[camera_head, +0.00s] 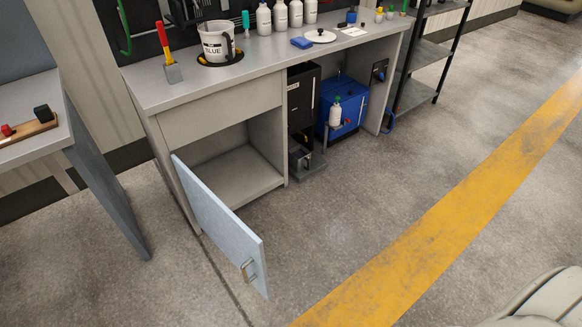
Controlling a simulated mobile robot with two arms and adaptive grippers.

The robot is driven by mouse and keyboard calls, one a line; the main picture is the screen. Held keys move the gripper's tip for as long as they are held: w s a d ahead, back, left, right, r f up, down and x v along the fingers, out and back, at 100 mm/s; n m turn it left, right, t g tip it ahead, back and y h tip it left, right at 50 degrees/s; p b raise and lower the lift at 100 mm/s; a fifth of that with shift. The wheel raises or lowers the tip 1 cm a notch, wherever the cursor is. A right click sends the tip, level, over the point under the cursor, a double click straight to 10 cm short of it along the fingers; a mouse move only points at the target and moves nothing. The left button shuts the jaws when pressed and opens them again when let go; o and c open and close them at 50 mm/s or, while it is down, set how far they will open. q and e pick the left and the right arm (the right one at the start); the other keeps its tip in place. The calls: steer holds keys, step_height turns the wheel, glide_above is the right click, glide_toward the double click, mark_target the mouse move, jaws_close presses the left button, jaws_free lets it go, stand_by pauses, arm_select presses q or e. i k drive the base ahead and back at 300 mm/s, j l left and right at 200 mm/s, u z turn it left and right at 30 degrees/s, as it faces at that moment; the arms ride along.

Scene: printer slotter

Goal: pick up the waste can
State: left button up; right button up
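I cannot clearly pick out a waste can in the head view. A white bucket with dark lettering reading "BLUE" (217,42) and a dark handle stands upright on the grey workbench (160,88). A white bottle with a green cap (335,112) stands at the front of a blue machine (352,105) under the bench. A tall black unit (303,95) stands beside that machine, with a small dark container (301,160) low at its front. Neither of my grippers is in view.
A light blue cabinet door (222,220) hangs open over the floor; the cabinet (235,172) looks empty. Several white bottles (281,14) line the bench's back. A dark shelf rack (415,93) stands right. The floor around the yellow stripe (460,210) is clear.

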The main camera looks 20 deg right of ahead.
mark_target(299, 158)
steer(key=i+l+u, duration=0.15)
steer(key=l, duration=0.65)
steer(key=i+l+u, duration=0.2)
steer(key=l, duration=0.6)
steer(key=l+u, duration=0.15)
steer(key=l, duration=0.6)
